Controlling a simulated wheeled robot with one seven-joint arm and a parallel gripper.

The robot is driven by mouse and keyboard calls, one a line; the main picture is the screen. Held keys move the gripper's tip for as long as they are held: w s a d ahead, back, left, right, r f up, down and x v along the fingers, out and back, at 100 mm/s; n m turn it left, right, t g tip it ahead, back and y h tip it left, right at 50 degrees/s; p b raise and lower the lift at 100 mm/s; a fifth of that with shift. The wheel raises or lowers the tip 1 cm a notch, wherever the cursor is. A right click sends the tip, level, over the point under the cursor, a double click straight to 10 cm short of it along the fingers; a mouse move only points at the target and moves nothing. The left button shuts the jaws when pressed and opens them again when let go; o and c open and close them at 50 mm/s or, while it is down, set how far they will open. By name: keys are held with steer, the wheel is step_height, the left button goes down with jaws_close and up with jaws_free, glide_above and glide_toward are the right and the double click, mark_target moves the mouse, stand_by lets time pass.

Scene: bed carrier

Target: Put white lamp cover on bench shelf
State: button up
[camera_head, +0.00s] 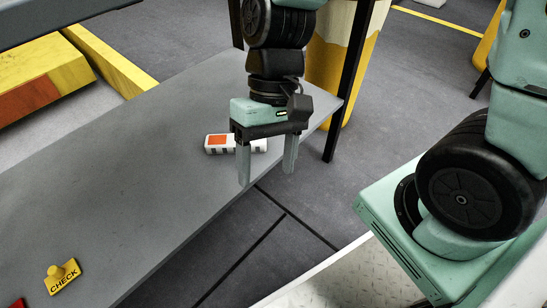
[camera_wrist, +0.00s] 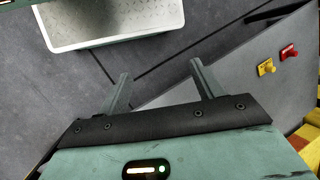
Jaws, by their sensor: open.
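A white item with an orange patch and dark marks (camera_head: 217,144) lies on the grey bench surface (camera_head: 120,170), near its right edge. I cannot tell if it is the lamp cover, and no other clear lamp cover shows. My gripper (camera_head: 266,178) is open and points down in front of this item, partly covering its right end in the head view. Nothing is between the fingers. In the wrist view the open fingers (camera_wrist: 160,68) are over the bench edge and dark floor, and the white item is not seen.
A black post (camera_head: 347,80) rises at the bench's right end. A white-rimmed tray-like surface (camera_wrist: 115,43) shows at the upper left.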

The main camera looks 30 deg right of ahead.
steer(key=s+r+n+t, duration=0.1)
steer(key=n, duration=0.1)
steer(key=s+r+n+t+h, duration=0.1)
steer(key=n, duration=0.1)
steer(key=s+a+r+n+t+h, duration=0.1)
steer(key=r+n, duration=0.1)
steer(key=shift+s+n+t, duration=0.1)
steer(key=shift+n+t, duration=0.3)
steer(key=shift+r, duration=0.1)
step_height(320, 180, up, 40)
steer(key=p, duration=4)
